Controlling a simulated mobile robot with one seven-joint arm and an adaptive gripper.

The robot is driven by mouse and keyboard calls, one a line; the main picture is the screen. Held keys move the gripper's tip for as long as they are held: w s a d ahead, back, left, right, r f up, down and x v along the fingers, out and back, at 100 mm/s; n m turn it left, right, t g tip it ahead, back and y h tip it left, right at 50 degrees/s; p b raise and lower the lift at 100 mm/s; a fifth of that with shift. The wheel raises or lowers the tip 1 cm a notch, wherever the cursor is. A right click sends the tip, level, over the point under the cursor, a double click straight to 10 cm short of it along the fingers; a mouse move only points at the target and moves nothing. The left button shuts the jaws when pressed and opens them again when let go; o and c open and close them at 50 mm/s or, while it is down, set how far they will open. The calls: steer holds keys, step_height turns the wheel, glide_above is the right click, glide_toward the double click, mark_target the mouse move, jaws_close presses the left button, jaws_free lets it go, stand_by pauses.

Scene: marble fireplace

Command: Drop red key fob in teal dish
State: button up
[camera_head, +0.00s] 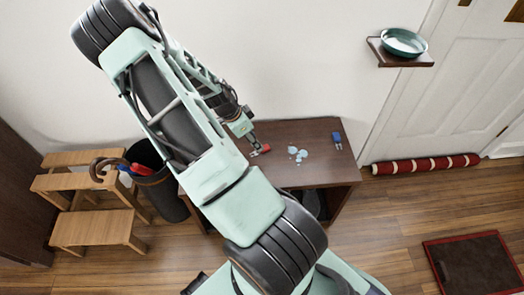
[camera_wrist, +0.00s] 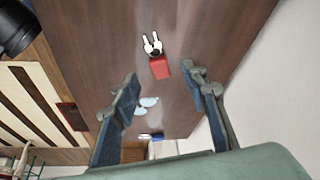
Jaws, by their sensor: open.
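The red key fob (camera_head: 264,149) lies on the brown table, and in the wrist view it is a red block (camera_wrist: 160,68) with metal keys attached at its far end. My gripper (camera_head: 250,138) is beside the fob in the head view. In the wrist view its two blue-padded fingers (camera_wrist: 161,84) are apart, with nothing held between them. The fob shows just beyond the fingertips; I cannot tell the exact height gap. The teal dish (camera_head: 404,42) sits on a small wall shelf at the upper right and looks empty.
The table (camera_head: 310,174) also carries pale blue round pieces (camera_head: 298,153) and a blue item (camera_head: 338,140). A wooden step stool (camera_head: 98,228) and dark bin (camera_head: 172,200) stand left. The wall shelf (camera_head: 405,62) is beside the white door (camera_head: 470,85).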

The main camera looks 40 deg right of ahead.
steer(key=b+x, duration=0.2)
steer(key=x, duration=0.3)
steer(key=shift+s+f, duration=0.15)
steer(key=shift+f, duration=0.05)
jaws_close()
steer(key=shift+r, duration=0.15)
